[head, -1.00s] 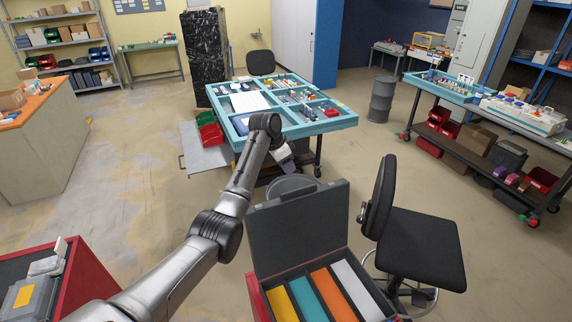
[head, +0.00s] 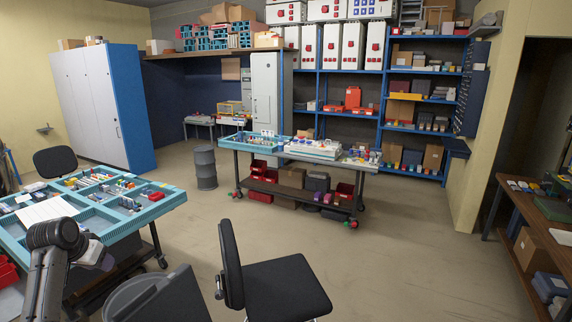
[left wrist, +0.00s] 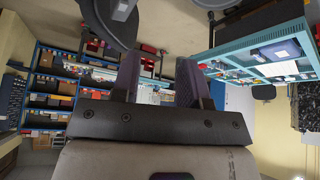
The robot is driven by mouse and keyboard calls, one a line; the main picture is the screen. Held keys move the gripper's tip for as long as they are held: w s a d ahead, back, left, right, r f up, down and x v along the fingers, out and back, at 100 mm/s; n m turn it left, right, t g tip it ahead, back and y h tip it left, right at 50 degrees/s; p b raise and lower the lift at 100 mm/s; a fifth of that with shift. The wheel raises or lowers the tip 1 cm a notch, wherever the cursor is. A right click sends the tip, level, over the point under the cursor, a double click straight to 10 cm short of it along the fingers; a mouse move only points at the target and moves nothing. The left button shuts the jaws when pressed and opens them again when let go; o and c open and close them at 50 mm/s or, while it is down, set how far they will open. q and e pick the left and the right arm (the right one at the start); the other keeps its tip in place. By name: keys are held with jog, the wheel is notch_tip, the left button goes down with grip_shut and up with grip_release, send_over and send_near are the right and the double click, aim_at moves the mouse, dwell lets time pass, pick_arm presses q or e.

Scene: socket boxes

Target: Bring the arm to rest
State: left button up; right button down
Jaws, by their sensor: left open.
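My left arm (head: 52,255) comes in at the lower left of the head view, beside the near edge of the teal table. My left gripper (head: 100,258) shows small and partly hidden at the end of it. In the left wrist view my left gripper (left wrist: 158,78) has its two dark fingers spread apart with nothing between them. That view looks out into the room upside down. My right gripper is in neither view.
The teal sorting table (head: 172,203) is at the left, close to my left arm. A black chair (head: 272,288) and a dark open lid (head: 180,300) are near the front. A work cart (head: 290,182) stands farther back. The floor (head: 400,245) at the right is clear.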

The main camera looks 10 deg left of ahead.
pick_arm(q)
jog(key=d+r+n+t+y, duration=0.1)
jog(key=d+r+t+y, duration=0.45)
jog(key=r, duration=0.85)
jog(key=s+d+f+m+t+h+p, duration=0.1)
jog(key=s+d+p, duration=0.1)
jog(key=d, duration=0.5)
jog(key=s+d+f+m+h+p, duration=0.1)
jog(key=s+d+f, duration=0.15)
jog(key=d, duration=0.45)
jog(key=s+d+f+m+g+h+p, duration=0.25)
jog(key=s+d+f+p, duration=0.25)
jog(key=s+d+f, duration=0.9)
jog(key=s+d+f+g+p, duration=0.1)
jog(key=s+f+g, duration=0.1)
jog(key=s+f, duration=0.2)
jog(key=s+d+f+g+h+p, duration=0.1)
jog(key=s+f, duration=0.3)
jog(key=s, duration=0.6)
jog(key=s+d+f+g+p, duration=0.2)
jog(key=s+f+g, duration=0.1)
jog(key=s, duration=0.5)
jog(key=shift+d+f+h, duration=0.3)
jog(key=shift+f+h, duration=0.1)
jog(key=shift+f, duration=0.3)
